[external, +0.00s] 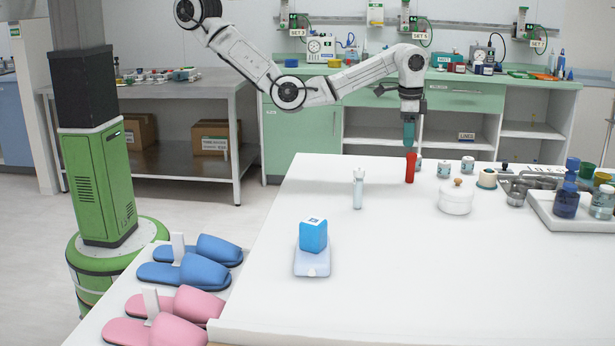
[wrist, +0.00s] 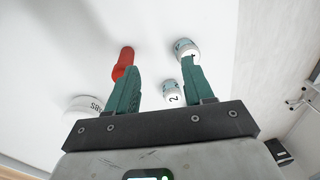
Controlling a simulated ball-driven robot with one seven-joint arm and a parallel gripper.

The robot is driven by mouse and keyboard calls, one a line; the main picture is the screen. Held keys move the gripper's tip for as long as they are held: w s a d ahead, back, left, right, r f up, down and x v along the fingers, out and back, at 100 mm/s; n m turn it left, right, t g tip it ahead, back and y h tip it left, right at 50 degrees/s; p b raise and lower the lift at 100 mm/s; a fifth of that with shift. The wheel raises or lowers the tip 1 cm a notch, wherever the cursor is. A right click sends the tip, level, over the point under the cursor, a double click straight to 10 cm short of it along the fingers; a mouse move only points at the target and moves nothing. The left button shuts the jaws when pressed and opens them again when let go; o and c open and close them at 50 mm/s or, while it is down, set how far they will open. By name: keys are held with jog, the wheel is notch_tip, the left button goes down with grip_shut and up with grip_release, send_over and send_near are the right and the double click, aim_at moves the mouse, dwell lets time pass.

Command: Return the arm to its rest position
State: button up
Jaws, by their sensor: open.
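My arm reaches from the upper left over the white table (external: 420,270). My gripper (external: 409,146) points down above the far part of the table, just over a red cylinder (external: 410,168). In the wrist view, the two green fingers of my gripper (wrist: 163,75) stand apart with nothing held between them. The red cylinder (wrist: 124,62) shows beyond the left finger, which partly covers it. A white jar with a number 2 (wrist: 172,94) and another white jar (wrist: 185,48) show near the right finger.
A white lidded pot (external: 456,198), a clear bottle (external: 358,188), and a blue box (external: 313,235) on a pale blue case (external: 312,262) stand on the table. A tray (external: 585,222) with blue bottles is at right. Slippers (external: 190,272) lie at front left. The table's middle is clear.

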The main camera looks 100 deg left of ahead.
jog(key=s+a+f, duration=0.1)
jog(key=a, duration=0.2)
jog(key=s+a+f+y, duration=0.1)
jog(key=a+f, duration=0.1)
jog(key=a, duration=0.2)
jog(key=s+a+f+n+y, duration=0.1)
jog(key=s+a+f, duration=0.1)
jog(key=a, duration=0.1)
jog(key=shift+a, duration=0.3)
jog(key=s+a+f+y+p, duration=0.2)
jog(key=s+a+f+y, duration=0.1)
jog(key=s+a, duration=0.35)
jog(key=s+a+f+m+y+p, duration=0.1)
jog(key=s+a+m+y+p, duration=0.2)
jog(key=s, duration=0.9)
jog(key=s+a+f+y+p, duration=0.15)
jog(key=s+a, duration=0.25)
jog(key=s, duration=0.8)
jog(key=s+d+f+n+h+b, duration=0.1)
jog(key=s+d+f+h+b, duration=0.1)
jog(key=d, duration=0.6)
jog(key=s+d+f+h+b, duration=0.1)
jog(key=s+d+h+b, duration=0.1)
jog(key=d+h, duration=0.3)
jog(key=s+d+f+n+h+b, duration=0.1)
jog(key=s+d+f+h+b, duration=0.1)
jog(key=d, duration=1)
jog(key=shift+s+f+n+t+h+b, duration=0.15)
jog(key=shift+f+n+t+h+b, duration=0.2)
jog(key=shift+h, duration=0.3)
